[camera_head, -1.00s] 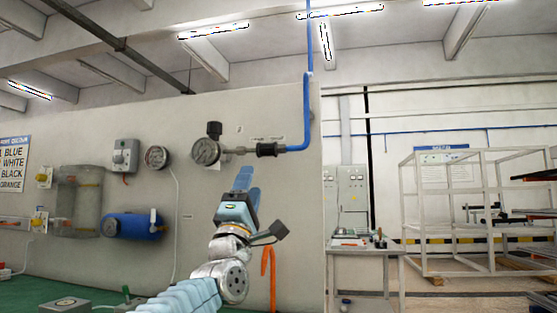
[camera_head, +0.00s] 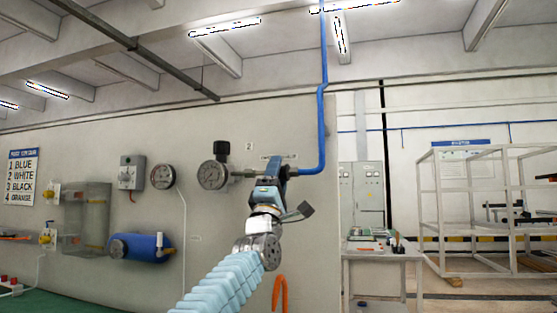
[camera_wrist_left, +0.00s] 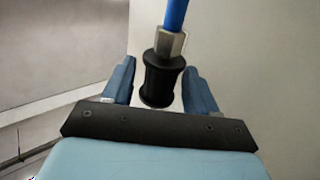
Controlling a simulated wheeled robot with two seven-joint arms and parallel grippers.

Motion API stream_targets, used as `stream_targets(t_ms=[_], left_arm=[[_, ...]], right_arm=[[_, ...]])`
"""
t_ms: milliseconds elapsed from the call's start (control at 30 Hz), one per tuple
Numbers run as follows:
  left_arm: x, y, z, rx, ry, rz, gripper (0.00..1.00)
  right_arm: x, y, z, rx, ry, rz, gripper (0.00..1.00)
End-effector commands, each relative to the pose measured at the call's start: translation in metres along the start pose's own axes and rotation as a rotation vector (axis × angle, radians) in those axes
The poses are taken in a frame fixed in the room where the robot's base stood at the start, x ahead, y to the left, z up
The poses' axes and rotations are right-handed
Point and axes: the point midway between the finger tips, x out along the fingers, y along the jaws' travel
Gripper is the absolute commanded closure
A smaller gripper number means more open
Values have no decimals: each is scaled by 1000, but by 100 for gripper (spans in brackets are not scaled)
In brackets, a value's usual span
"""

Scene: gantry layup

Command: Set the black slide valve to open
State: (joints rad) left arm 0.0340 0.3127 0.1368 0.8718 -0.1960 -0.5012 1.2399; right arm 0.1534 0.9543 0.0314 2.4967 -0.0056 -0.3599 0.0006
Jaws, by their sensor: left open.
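The black slide valve (camera_wrist_left: 158,82) is a ribbed black sleeve below a metal hex fitting (camera_wrist_left: 168,46) and a blue hose (camera_wrist_left: 175,14) in the left wrist view. My left gripper (camera_wrist_left: 160,74) is open, with one blue finger on each side of the sleeve and a visible gap to the right finger. In the head view my left gripper (camera_head: 275,172) is at the wall in front of the valve and hides most of it. The blue pipe (camera_head: 311,169) runs right from there and then up. My right gripper is not in view.
A round gauge (camera_head: 212,174) with a black knob sits on the pipe line just left of my gripper. A second gauge (camera_head: 162,176), a grey switch box (camera_head: 131,172) and a blue tank (camera_head: 140,246) are further left. An orange hook (camera_head: 280,292) hangs below.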

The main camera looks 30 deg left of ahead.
Motion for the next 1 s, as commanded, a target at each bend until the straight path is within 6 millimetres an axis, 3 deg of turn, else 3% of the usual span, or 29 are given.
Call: stream_targets(t_ms=[400,767,1000], left_arm=[[8,-1,0,1,-1,-1,42],[8,-1,0,1,0,-1,97],[6,-1,3,-1,0,-1,100]], right_arm=[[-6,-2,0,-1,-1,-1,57],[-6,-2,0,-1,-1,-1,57],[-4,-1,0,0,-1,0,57]])
